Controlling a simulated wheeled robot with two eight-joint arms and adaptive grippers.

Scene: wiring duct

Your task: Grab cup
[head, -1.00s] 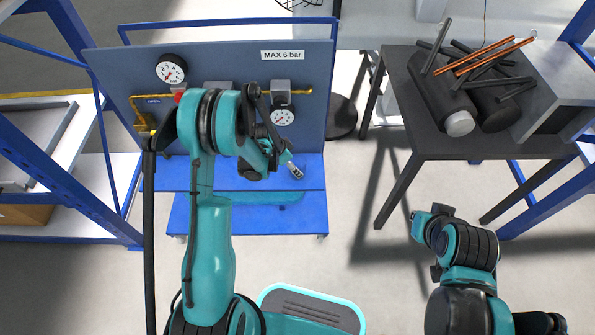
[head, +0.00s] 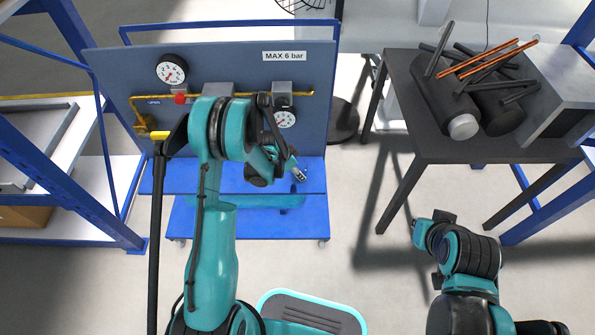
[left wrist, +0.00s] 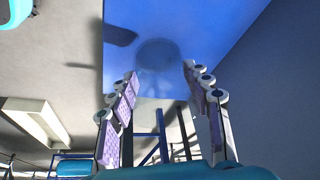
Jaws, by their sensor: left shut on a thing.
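In the left wrist view a see-through, round-rimmed thing, apparently the cup (left wrist: 158,55), shows faintly against a blue surface. It sits between the two padded fingers of my left gripper (left wrist: 160,85), which are shut on its sides. Its lower outline is hard to make out. In the head view my left gripper (head: 299,174) is small and hangs over the blue shelf of the panel stand; the cup cannot be made out there. My right arm (head: 455,245) is bent at the lower right, and its fingers cannot be made out.
A grey panel (head: 240,65) with gauges (head: 172,69), brass piping and a red knob (head: 180,98) stands behind my left arm. A dark table (head: 440,145) with cylinders and rods is at right. A blue-framed rack (head: 110,180) is at left.

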